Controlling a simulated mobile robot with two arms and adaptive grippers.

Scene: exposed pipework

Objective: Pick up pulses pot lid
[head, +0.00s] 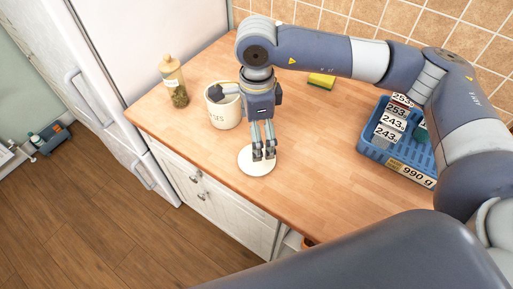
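The lid (250,168) is a round cream disc lying flat on the wooden counter. The cream pulses pot (224,115) stands upright behind it to the left, with part of its dark lettering showing. My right gripper (264,154) points down over the lid, its fingertips close together at the lid's middle. The fingers cover that middle, so any knob and any grip on it are hidden. My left gripper is not in view.
A corked glass jar (174,84) stands left of the pot. A yellow-green sponge (320,80) lies by the tiled wall. A blue crate (383,154) with labelled packs sits at the right. The counter's front edge (207,178) is near the lid. Bare counter (315,175) lies between lid and crate.

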